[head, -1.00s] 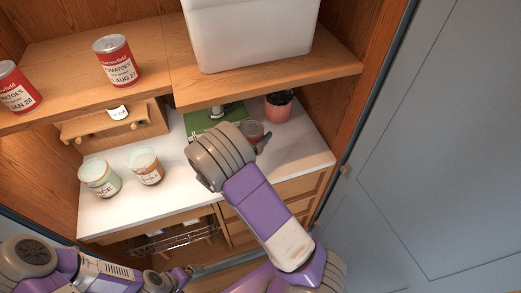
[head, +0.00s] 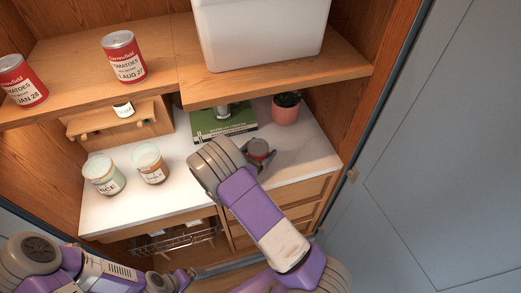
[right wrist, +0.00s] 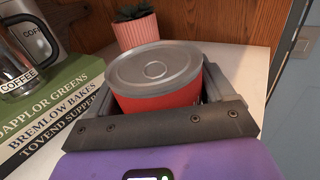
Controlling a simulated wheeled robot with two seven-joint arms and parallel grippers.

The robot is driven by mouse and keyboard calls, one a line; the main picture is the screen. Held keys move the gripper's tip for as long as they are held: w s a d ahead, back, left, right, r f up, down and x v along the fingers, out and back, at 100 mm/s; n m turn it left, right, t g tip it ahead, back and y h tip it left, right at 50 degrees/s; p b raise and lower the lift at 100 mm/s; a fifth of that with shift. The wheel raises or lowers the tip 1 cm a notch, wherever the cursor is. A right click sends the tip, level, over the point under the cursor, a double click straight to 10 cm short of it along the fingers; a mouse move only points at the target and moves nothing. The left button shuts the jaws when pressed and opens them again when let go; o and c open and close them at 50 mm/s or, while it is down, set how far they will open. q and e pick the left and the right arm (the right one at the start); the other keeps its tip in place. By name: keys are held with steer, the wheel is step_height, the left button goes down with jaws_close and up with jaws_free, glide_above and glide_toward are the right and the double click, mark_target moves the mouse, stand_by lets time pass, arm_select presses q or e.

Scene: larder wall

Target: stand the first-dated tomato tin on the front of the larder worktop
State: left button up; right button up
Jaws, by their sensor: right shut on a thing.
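A red tin with a grey lid (head: 259,147) is held by my right gripper (head: 262,157) over the right part of the white worktop (head: 300,152). In the right wrist view the tin (right wrist: 155,84) is upright between the fingers; its label and date are hidden. I cannot tell whether its base touches the worktop. A red tomato tin dated AUG 27 (head: 124,58) and another marked JAN 28 (head: 21,81) stand on the shelf above. My left gripper (head: 184,279) is low at the front, away from the tins; its jaw opening is unclear.
Green books (head: 225,130) and a pink plant pot (head: 286,112) are behind the held tin. A rice jar (head: 105,178) and another jar (head: 151,166) stand at the worktop's left. A white bin (head: 262,35) sits on the shelf above. The worktop's front middle looks clear.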

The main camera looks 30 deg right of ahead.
steer(key=o, duration=1.3)
steer(key=shift+f, duration=0.1)
steer(key=shift+a+r, duration=0.2)
steer(key=v, duration=1.1)
steer(key=shift+s+a+f, duration=0.1)
steer(key=shift+a, duration=0.2)
